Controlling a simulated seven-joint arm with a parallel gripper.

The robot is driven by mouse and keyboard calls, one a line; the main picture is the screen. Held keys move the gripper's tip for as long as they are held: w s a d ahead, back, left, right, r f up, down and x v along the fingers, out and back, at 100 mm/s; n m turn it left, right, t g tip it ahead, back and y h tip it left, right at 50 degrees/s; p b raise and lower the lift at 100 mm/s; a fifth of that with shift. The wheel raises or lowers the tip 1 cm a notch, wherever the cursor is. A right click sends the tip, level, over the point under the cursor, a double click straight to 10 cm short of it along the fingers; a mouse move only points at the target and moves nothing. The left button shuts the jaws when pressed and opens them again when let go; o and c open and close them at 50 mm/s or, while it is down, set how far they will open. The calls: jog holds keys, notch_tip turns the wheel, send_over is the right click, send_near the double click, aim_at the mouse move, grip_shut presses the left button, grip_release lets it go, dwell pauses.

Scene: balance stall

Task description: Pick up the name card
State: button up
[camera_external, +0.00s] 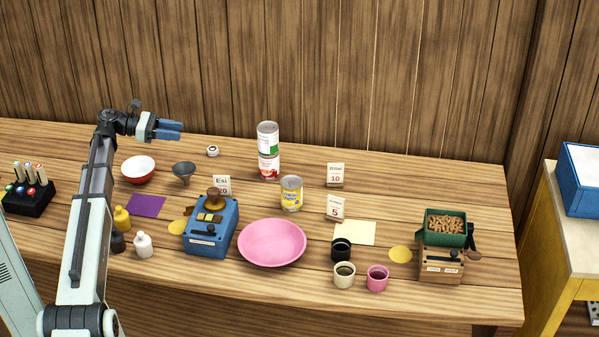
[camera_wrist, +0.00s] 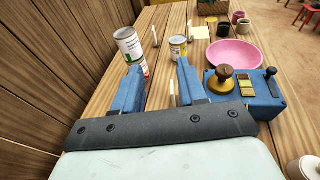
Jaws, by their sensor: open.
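Three small white cards stand on the table in the external view. One card reading "Esi" and "20" (camera_external: 222,184) stands behind the blue box. One reading "10" (camera_external: 335,175) stands toward the back, right of the stacked cans. One reading "5" (camera_external: 335,208) stands in front of it. Which is the name card is not certain; the "Esi" card bears a name. My gripper (camera_external: 182,130) is open and empty, above the back left of the table, left of and higher than the "Esi" card. In the wrist view, a thin pale upright edge (camera_wrist: 172,90) shows between my blue fingers.
Stacked cans (camera_external: 268,150) and a yellow can (camera_external: 291,193) stand mid-table. The blue box (camera_external: 211,230), pink bowl (camera_external: 272,243) and grey funnel (camera_external: 184,170) are near the "Esi" card. A red-and-white bowl (camera_external: 138,169) lies left. The wooden wall (camera_external: 330,80) rises behind.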

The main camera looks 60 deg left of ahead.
send_near(213, 176)
jog(key=x, duration=0.7)
jog(key=shift+w+a+r, duration=0.1)
jog(key=shift+a+r, duration=0.05)
jog(key=shift+a, duration=0.1)
jog(key=shift+x, duration=2.75)
jog(key=shift+s+d, duration=0.15)
jog(key=shift+s, duration=0.05)
grip_shut()
